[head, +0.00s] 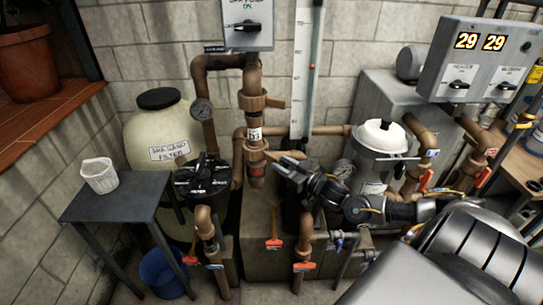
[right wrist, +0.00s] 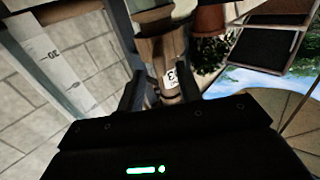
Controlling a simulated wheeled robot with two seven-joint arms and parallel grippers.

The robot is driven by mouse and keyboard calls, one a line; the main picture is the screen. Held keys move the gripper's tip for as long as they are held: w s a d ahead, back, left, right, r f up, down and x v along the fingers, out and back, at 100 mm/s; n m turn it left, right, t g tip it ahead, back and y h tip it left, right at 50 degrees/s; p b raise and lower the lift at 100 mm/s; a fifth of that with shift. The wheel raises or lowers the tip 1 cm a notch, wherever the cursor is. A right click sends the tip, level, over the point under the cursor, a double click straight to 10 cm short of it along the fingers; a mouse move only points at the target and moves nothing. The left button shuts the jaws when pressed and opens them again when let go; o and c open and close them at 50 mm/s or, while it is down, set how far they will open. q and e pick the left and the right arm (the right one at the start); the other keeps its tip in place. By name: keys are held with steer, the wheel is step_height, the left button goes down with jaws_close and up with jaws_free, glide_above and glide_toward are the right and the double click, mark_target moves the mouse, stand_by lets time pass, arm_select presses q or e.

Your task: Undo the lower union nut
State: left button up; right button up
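The lower union nut (head: 256,147) is a brown ring on the upright brown pipe, just under a white label. In the right wrist view a ribbed brown ring (right wrist: 155,18) beyond the fingers seems to be this nut. My right gripper (head: 277,158) is just right of the pipe, near the nut's height, its arm coming in from the right. In the right wrist view its two dark fingers (right wrist: 158,90) stand apart with nothing held, and the labelled pipe (right wrist: 171,77) shows beyond and partly between them. Contact cannot be told. My left gripper is not in view.
A second brown union (head: 256,102) sits higher on the pipe. A white gauge board (head: 303,65) stands right of it. A black-topped filter valve (head: 202,177) and a small table (head: 115,205) with a white basket (head: 99,175) are left. A white-lidded strainer (head: 382,138) stands right.

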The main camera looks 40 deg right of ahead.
mark_target(271, 155)
steer(key=w, duration=0.4)
steer(key=w+p, duration=0.1)
steer(key=w, duration=0.1)
steer(key=shift+a, duration=0.4)
jaws_close()
steer(key=shift+d, duration=0.1)
